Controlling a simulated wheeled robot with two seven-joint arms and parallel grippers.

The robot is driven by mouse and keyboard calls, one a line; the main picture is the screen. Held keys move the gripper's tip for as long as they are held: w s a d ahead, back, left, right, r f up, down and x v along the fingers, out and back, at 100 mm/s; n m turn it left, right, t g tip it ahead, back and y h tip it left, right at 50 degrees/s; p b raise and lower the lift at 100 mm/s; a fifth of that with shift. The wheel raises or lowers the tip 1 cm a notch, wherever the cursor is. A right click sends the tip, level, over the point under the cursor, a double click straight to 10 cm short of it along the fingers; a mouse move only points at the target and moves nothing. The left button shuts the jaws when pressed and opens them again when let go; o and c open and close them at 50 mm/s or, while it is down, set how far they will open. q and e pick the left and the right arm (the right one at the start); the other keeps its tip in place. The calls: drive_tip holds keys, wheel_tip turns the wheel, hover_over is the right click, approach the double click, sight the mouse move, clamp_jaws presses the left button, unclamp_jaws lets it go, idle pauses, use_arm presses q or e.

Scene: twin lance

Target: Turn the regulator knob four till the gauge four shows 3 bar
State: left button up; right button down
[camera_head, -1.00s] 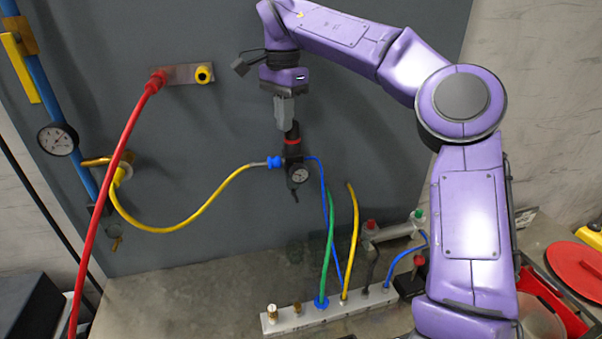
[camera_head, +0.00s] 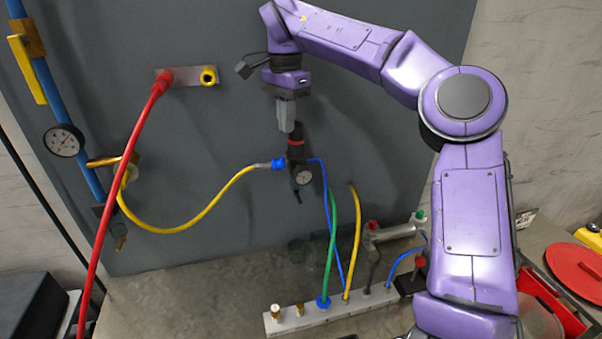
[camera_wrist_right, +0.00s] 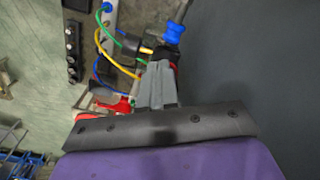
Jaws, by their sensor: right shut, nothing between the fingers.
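The regulator knob (camera_head: 296,135), black above a red ring, tops the regulator on the grey panel. Its small round gauge (camera_head: 302,175) faces forward just below; its reading is too small to make out. My right gripper (camera_head: 287,127) points down from above, shut and empty, its fingertips at the knob's upper left. I cannot tell whether they touch it. In the right wrist view, the shut fingers (camera_wrist_right: 157,68) overlap the regulator, hiding most of the knob, and the regulator's blue fitting (camera_wrist_right: 173,31) shows beyond them. My left gripper is not in view.
A yellow hose (camera_head: 205,212) and a blue hose join the regulator. A manifold block (camera_head: 330,310) with several hoses stands on the bench below. A larger gauge (camera_head: 64,140) sits on a blue pipe at left. A red hose (camera_head: 118,165) hangs before the panel.

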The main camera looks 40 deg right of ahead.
drive_tip(key=shift+w, duration=0.25)
idle(0.6)
drive_tip(key=shift+a+r, duration=0.1)
drive_tip(key=shift+r, duration=2.8)
